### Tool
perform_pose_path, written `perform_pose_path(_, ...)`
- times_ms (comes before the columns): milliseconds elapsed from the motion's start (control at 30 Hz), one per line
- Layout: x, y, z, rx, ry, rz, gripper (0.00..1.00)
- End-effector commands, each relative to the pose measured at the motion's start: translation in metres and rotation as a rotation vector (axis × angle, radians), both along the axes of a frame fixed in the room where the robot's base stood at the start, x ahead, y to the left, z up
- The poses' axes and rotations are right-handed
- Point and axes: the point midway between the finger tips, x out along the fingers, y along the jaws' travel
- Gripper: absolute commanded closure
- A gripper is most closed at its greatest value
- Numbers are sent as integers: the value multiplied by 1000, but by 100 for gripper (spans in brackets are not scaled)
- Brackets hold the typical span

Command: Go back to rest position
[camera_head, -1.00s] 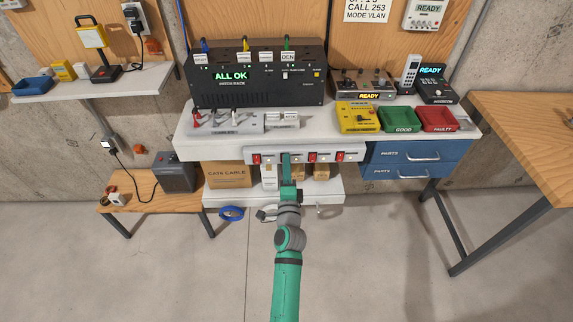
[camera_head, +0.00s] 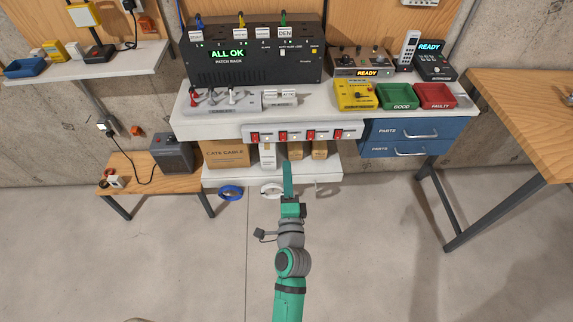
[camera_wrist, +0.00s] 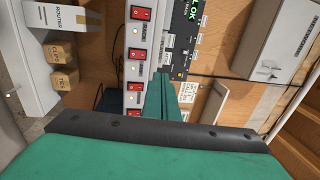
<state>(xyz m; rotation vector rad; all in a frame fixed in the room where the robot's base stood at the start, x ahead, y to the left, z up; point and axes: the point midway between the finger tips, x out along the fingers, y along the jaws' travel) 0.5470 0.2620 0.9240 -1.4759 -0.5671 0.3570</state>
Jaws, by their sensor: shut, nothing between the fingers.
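My gripper (camera_head: 287,168) is in the middle of the head view, in front of the lower shelf and below the power strip. Its green fingers are together with nothing between them. In the wrist view the shut fingers (camera_wrist: 163,92) point toward the strip's side. The power strip (camera_head: 304,134) runs along the bench's front edge and carries several red rocker switches. It also shows in the wrist view (camera_wrist: 137,45). My gripper appears apart from it.
A wooden table (camera_head: 530,130) stands right, a low wooden table (camera_head: 180,186) left. The floor in front is clear.

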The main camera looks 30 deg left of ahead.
Motion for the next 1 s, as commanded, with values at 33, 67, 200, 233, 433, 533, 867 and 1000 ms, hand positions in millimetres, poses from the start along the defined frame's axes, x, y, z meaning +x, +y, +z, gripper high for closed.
perform_pose_path(33,-1,-1,0,0,0,0,100)
perform_pose_path(67,-2,-1,0,0,0,0,100)
perform_pose_path(200,-2,-1,0,0,0,0,100)
perform_pose_path(233,-2,-1,0,0,0,0,100)
perform_pose_path(433,-2,-1,0,0,0,0,100)
perform_pose_path(533,-2,-1,0,0,0,0,100)
perform_pose_path(867,-28,-53,-34,-169,-29,-110,100)
perform_pose_path(1000,-61,-102,-60,-358,-61,-210,100)
